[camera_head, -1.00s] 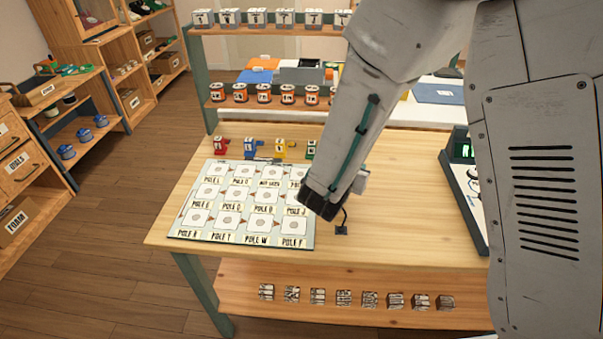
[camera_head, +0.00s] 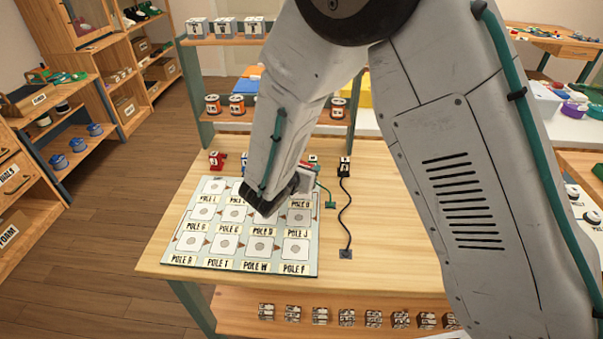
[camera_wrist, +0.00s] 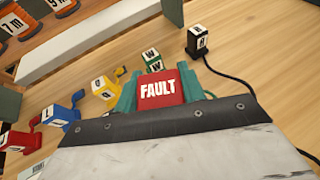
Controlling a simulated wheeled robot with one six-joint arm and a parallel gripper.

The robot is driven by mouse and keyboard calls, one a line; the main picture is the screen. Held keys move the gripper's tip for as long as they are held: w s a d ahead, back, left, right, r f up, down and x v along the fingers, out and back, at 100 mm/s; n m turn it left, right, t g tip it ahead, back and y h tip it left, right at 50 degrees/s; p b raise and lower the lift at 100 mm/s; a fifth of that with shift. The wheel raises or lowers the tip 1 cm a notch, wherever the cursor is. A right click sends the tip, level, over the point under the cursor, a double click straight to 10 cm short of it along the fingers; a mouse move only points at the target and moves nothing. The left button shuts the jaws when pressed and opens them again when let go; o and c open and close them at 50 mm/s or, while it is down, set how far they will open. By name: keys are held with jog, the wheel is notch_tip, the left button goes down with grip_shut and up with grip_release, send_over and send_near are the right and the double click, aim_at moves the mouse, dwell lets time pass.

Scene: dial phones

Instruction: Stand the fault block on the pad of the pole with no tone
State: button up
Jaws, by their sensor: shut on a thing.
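My gripper (camera_wrist: 158,92) is shut on the red fault block (camera_wrist: 157,89), between two teal fingers; its white FAULT label faces the wrist camera. In the head view the wrist is over the upper right of the pole board (camera_head: 180,258), and the block is mostly hidden by the arm. The board has rows of pale square pads with pole labels, among them the pads of POLE T (camera_head: 225,243), POLE W (camera_head: 261,245) and POLE F (camera_head: 295,249). The arm covers some upper pads. I cannot tell which pole has no tone.
Behind the board stand coloured lettered blocks: red (camera_head: 215,160), blue (camera_wrist: 58,115), yellow (camera_wrist: 104,88), green (camera_wrist: 153,61) and black with a cord (camera_head: 344,167). A rack with spools (camera_head: 237,105) stands behind. The bench top right of the cord is clear.

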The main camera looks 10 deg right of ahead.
jog(key=f, duration=0.3)
jog(key=shift+w+a+f, duration=0.2)
jog(key=shift+w+f, duration=0.05)
jog(key=shift+w+d, duration=0.1)
jog(key=shift+d, duration=0.1)
jog(key=shift+f, duration=0.15)
jog(key=o, duration=1)
jog(key=shift+a, duration=0.1)
